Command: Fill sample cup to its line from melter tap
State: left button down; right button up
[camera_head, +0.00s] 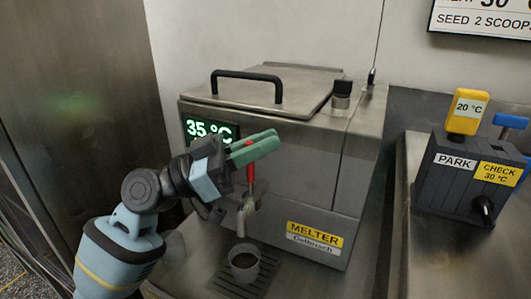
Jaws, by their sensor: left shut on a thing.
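The melter (345,190) is a steel box with a yellow label and a display reading 35 °C. Its tap (241,218) sticks out of the front, with a red lever (250,174) pointing up. The sample cup (243,267), small and clear, stands upright on the drip grate below the spout. Dark brown chocolate shows inside it; I cannot make out its line or the exact level. My left gripper (255,147), with green fingers, is at the top of the red lever and shut on it; the fingers hide the lever's upper end. My right gripper is out of view.
The drip grate (222,284) lies in the counter around the cup. To the right, a dark block (455,184) labelled PARK and CHECK 30 °C holds a yellow-headed tool (466,112) reading 20 °C and a blue-handled one (510,121). A steel panel (80,90) stands at left.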

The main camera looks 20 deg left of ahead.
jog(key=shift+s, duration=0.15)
pick_arm(q)
jog(key=c, duration=1.7)
grip_release()
jog(key=shift+a, duration=0.1)
jog(key=shift+c, duration=0.2)
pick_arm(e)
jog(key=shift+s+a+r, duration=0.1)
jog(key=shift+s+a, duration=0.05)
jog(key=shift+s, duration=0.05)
